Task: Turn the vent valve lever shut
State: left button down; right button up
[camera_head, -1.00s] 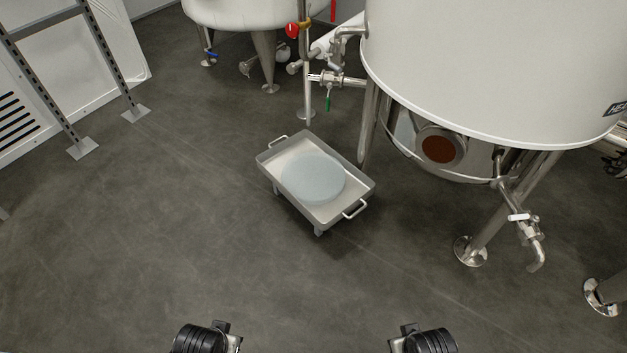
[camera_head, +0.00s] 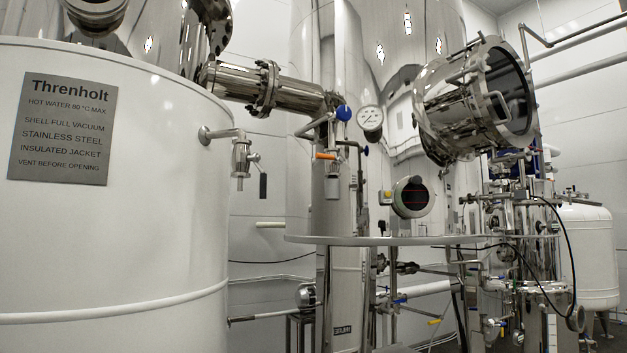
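Which fitting is the vent valve is not labelled in the head view. A small steel valve (camera_head: 241,158) sits on a pipe from the right side of the white tank (camera_head: 120,230), with a dark lever (camera_head: 263,186) hanging down beside it. Farther back, an orange lever (camera_head: 325,156) lies about level on pipework, below a blue round knob (camera_head: 344,113). A pressure gauge (camera_head: 370,118) is right of the knob. Neither of my grippers shows in the head view.
The tank's plate (camera_head: 62,128) reads "Threnholt" and "vent before opening". A round steel platform (camera_head: 410,240) stands in the middle. A large open-ended steel vessel (camera_head: 450,110) hangs above it. Dense pipework (camera_head: 505,260) and a white tank (camera_head: 588,255) are at the right.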

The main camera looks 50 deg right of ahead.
aim_at(256, 158)
jog(key=z, duration=1.4)
